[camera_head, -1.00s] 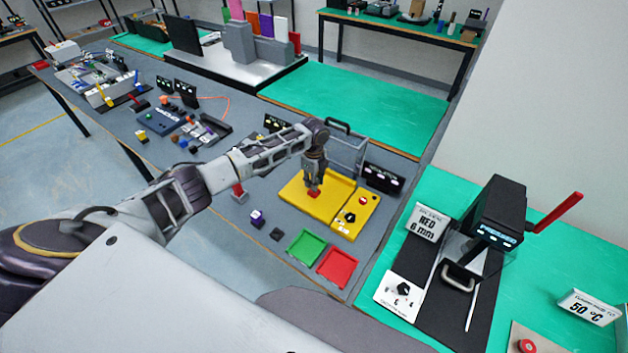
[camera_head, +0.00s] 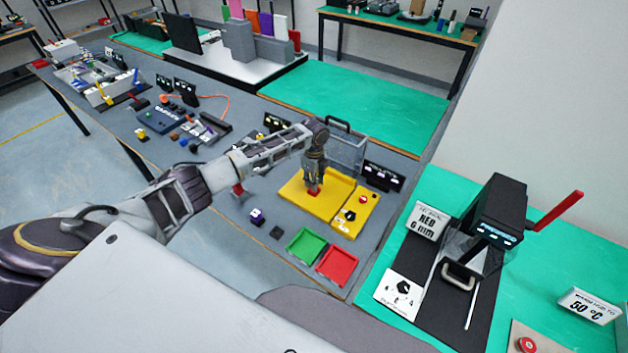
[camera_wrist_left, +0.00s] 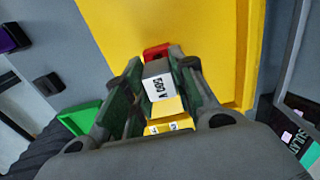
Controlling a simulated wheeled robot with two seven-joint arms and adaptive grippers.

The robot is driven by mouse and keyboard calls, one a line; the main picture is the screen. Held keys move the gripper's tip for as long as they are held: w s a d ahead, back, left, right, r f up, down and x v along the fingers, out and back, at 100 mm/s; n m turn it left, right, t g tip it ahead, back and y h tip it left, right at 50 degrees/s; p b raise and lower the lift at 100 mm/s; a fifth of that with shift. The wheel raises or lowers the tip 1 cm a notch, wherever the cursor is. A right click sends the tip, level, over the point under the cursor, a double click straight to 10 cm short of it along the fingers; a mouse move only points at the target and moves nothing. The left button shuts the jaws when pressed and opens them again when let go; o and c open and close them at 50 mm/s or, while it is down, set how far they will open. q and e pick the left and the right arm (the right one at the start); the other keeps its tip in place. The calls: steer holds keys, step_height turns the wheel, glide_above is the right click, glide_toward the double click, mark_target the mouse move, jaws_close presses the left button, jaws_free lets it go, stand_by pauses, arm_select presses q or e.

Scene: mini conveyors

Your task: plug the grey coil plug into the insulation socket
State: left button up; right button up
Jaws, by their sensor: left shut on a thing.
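In the left wrist view the fingers (camera_wrist_left: 162,95) are shut on a grey block (camera_wrist_left: 157,70) with a white label. A yellow part (camera_wrist_left: 168,107) with small numbers shows nearer the palm. A red piece (camera_wrist_left: 157,50) shows just beyond the fingertips; I cannot tell whether it touches the block. I cannot tell for certain that the block is the coil plug. The insulation socket is not clearly visible. My right gripper is not in view.
A black display (camera_head: 384,177) stands behind the tester; its insulation label shows partly in the wrist view (camera_wrist_left: 298,143). A red button (camera_head: 362,199) and black knob (camera_head: 350,216) sit on the tester's right side. Green (camera_head: 306,247) and red (camera_head: 337,265) trays lie in front. A purple block (camera_head: 257,216) stands left.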

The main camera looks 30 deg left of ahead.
arm_select(q)
steer(key=shift+f+b, duration=0.5)
steer(key=shift+f, duration=0.5)
steer(key=o, duration=1.1)
steer(key=shift+r, duration=6)
steer(key=shift+f, duration=0.1)
